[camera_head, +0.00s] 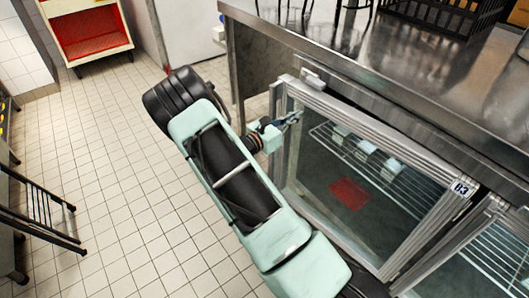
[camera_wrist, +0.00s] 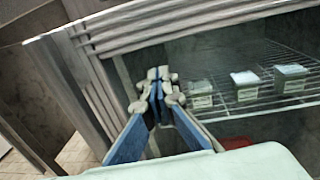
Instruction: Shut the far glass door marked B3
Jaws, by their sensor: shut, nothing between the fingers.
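The far glass door (camera_head: 440,222) has a pale metal frame and is set under the steel counter. A small label (camera_head: 462,188) at its top right corner looks like B3 or 03. The frame's top rail also shows in the wrist view (camera_wrist: 190,22). At the left side the frame edges look doubled, and I cannot tell how far the door stands ajar. My gripper (camera_head: 294,117) is at the door's upper left corner, by the left upright. In the wrist view my gripper (camera_wrist: 156,80) is shut and empty, its tips over the glass; contact is unclear.
The steel counter (camera_head: 390,75) overhangs the doors and bears a black crate (camera_head: 450,14). A second framed door (camera_head: 485,255) is at lower right. Inside, a wire shelf (camera_head: 405,160) holds several small containers (camera_wrist: 245,78). Open tiled floor (camera_head: 100,150) lies left; a rack (camera_head: 40,205) stands farther left.

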